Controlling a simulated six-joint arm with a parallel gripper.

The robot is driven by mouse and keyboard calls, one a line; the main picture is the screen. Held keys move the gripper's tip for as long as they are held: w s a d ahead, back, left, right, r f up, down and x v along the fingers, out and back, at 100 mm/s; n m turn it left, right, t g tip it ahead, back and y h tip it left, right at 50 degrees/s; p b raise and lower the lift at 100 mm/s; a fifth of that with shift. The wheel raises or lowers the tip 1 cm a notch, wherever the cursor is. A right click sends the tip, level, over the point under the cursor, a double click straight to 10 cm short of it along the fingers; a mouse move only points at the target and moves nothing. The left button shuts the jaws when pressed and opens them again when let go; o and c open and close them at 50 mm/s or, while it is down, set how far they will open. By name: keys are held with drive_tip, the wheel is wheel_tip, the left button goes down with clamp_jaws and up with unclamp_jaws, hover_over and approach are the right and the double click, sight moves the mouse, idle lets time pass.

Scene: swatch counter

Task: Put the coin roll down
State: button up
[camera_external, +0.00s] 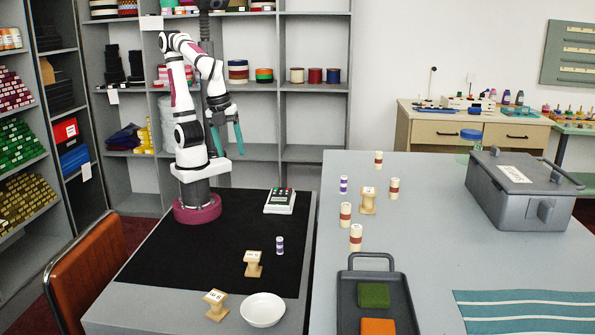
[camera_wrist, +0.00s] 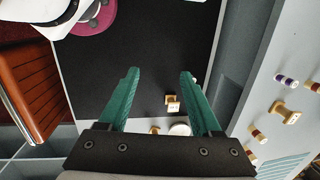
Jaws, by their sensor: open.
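A coin roll with purple bands (camera_external: 279,245) stands upright on the black mat (camera_external: 190,265), beside a small wooden stand (camera_external: 252,264). Another purple-banded roll (camera_external: 343,184) stands on the grey counter, with several red-brown-banded rolls, such as the front one (camera_external: 356,237), around a second wooden stand (camera_external: 368,200). My gripper (camera_external: 228,137) is open and empty, high above the mat and apart from every roll.
A third wooden stand (camera_external: 215,305) and a white bowl (camera_external: 263,310) sit at the near table edge. The counter holds a dark tray (camera_external: 345,300) with green and orange blocks and a grey box (camera_external: 520,190). The mat's middle is clear.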

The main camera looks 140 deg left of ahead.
drive_tip(key=w+a+r+m+t, duration=0.1)
drive_tip(key=w+r+m, duration=0.3)
drive_tip(key=w, duration=0.5)
drive_tip(key=w+a+r+m+t, duration=0.1)
drive_tip(key=w+r+m, duration=0.1)
drive_tip(key=w+m, duration=0.5)
drive_tip(key=m+t, duration=0.1)
drive_tip(key=m, duration=0.7)
approach(344, 204)
wheel_tip(344, 204, up, 4)
drive_tip(key=s+d, duration=0.2)
drive_tip(key=s, duration=0.1)
drive_tip(key=shift+m+y, duration=0.3)
drive_tip(key=shift+y, duration=0.1)
drive_tip(key=x, duration=0.5)
drive_tip(key=w+x, duration=0.1)
drive_tip(key=x, duration=1)
drive_tip(key=shift+w+a, duration=0.1)
drive_tip(key=shift+w, duration=0.25)
clamp_jaws()
